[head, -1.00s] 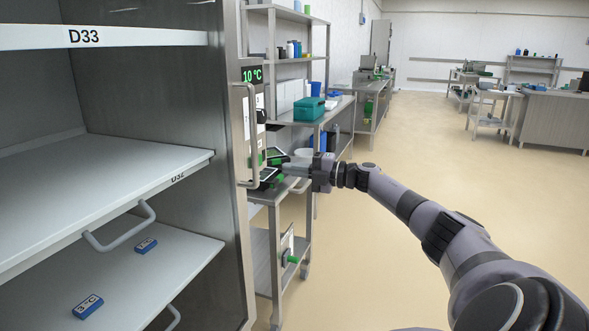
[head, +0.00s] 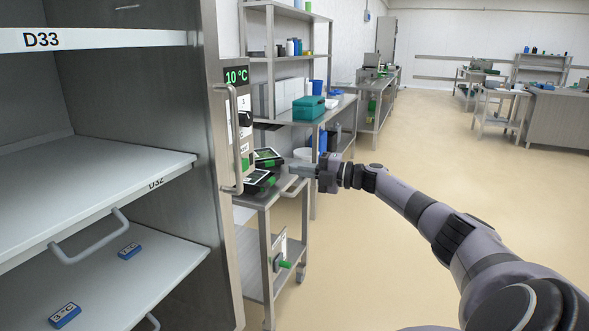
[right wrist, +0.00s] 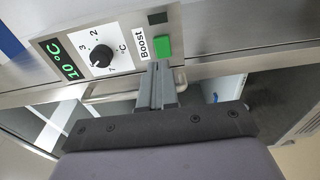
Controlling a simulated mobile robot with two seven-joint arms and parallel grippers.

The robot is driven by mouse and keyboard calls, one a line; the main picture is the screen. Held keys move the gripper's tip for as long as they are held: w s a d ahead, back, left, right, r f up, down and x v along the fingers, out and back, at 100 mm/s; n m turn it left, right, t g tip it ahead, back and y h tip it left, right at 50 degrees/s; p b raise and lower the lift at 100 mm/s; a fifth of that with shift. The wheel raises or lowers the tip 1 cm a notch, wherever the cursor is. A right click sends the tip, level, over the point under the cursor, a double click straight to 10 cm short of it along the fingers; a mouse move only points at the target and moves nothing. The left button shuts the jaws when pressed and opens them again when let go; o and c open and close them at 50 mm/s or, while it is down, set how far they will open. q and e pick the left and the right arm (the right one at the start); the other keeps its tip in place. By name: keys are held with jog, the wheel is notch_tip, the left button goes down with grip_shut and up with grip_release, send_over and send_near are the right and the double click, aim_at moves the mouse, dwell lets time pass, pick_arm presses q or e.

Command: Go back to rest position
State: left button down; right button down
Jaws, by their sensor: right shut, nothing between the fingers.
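My right gripper (head: 304,171) is stretched out in the head view, to the right of the steel cabinet's handle (head: 233,140). It is shut and empty, with free air around it in front of a steel cart. In the right wrist view its fingers (right wrist: 160,82) are together, and they overlap the cabinet's control panel (right wrist: 110,50). That panel has a green 10 °C display (right wrist: 62,60), a black knob (right wrist: 101,56) and a green Boost button (right wrist: 163,46). Whether the fingers touch the panel does not show there; in the head view they look apart from it. My left gripper is not in view.
The open cabinet has shelves labelled D33 (head: 100,40) and D32, with pull handles and two blue temperature tags (head: 65,315). A steel cart (head: 262,203) with dark devices stands beside it. Shelving with a teal box (head: 308,108) is behind.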

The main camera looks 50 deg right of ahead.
jog(key=shift+d, duration=0.1)
jog(key=s+a+f+m+g+h, duration=0.2)
jog(key=a+f+m, duration=0.7)
jog(key=a+f, duration=1.55)
jog(key=s+a+f+m+g+h, duration=0.15)
jog(key=s+a+f+m, duration=0.35)
jog(key=s+a, duration=0.5)
jog(key=s+a+f+m+g, duration=0.25)
jog(key=s+a+m, duration=0.35)
jog(key=s+a, duration=0.45)
jog(key=s+d+r+p, duration=0.1)
jog(key=d+r+p, duration=0.2)
jog(key=r+p, duration=1.2)
jog(key=shift+s+d+h+p, duration=0.15)
jog(key=shift+s+h+p, duration=0.2)
jog(key=shift+p, duration=0.9)
